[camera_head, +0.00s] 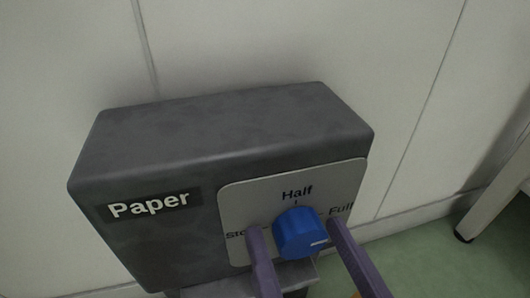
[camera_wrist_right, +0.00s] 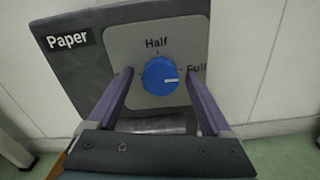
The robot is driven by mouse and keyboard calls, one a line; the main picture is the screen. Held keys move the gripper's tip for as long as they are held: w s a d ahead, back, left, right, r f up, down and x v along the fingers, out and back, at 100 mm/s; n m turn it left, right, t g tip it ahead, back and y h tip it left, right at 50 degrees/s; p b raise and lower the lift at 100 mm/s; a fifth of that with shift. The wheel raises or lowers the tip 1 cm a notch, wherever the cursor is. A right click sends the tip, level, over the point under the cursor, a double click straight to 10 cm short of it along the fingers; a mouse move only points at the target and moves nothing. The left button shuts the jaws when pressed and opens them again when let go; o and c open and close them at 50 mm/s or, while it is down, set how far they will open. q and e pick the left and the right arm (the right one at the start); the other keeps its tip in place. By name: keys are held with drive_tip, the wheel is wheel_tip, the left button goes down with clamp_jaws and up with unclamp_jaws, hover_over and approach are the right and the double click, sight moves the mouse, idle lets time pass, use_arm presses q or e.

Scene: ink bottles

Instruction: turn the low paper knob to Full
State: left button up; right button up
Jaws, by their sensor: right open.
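The blue paper knob (camera_head: 299,233) sits on a light grey dial plate (camera_head: 243,203) on the front of a dark grey box labelled "Paper" (camera_head: 220,130). The plate reads Half above the knob, Full at right and a partly covered "Sto…" at left. The knob's white mark points right, toward the Full side, a little below the word in the head view. My right gripper (camera_head: 294,228) is open, one finger on each side of the knob. The right wrist view shows the knob (camera_wrist_right: 160,76) between the fingers (camera_wrist_right: 158,73), with small gaps visible. My left gripper is not in view.
The box stands against a pale panelled wall (camera_head: 230,40). A grey block (camera_head: 300,275) shows under the box. A light leg (camera_head: 495,195) stands on the green floor (camera_head: 430,265) at the right. The space right of the box looks clear.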

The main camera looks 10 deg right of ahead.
drive_tip(key=s+p, duration=0.2)
drive_tip(key=s, duration=0.8)
drive_tip(key=shift+d, duration=0.2)
